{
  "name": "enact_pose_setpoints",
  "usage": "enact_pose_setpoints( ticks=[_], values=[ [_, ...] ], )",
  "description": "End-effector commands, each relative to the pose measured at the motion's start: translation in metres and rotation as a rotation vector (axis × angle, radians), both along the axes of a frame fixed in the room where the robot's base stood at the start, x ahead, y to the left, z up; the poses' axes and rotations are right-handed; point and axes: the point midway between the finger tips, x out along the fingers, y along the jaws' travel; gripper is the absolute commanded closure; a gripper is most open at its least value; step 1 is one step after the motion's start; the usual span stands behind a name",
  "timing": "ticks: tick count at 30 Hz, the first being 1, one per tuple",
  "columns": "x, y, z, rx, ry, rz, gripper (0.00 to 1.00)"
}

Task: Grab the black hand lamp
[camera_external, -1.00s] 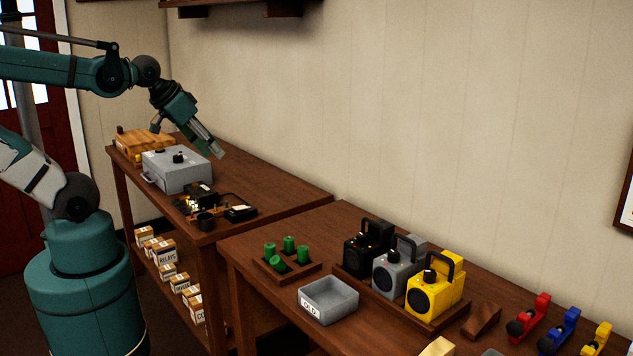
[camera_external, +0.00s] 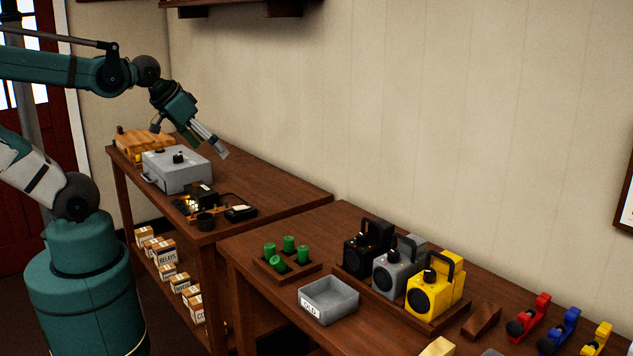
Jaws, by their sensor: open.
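The black hand lamp (camera_external: 362,252) is a boxy lamp with a top handle and a round front. It stands upright at the left end of a row of three on a wooden tray (camera_external: 432,331) on the nearer table. A grey hand lamp (camera_external: 392,275) stands right beside it, partly overlapping it in the view. A yellow hand lamp (camera_external: 428,297) is at the right end. My gripper (camera_external: 209,147) is open and empty. It hangs above the farther table, by the grey metal box, well to the left of the black lamp.
The grey metal box (camera_external: 176,172) and small black devices (camera_external: 240,213) lie on the farther table. On the nearer table, a holder with green cylinders (camera_external: 288,245) and a grey bin (camera_external: 329,298) stand left of the lamps. The wall runs behind both tables.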

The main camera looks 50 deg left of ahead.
Motion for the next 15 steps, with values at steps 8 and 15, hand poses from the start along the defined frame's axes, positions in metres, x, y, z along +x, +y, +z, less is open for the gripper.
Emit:
enact_pose_setpoints(
  ticks=[8,15],
  values=[
    [0.002,-0.002,0.001,-0.009,0.003,0.007,0.04],
    [0.016,-0.012,0.006,-0.068,0.022,0.054,0.04]
  ],
)
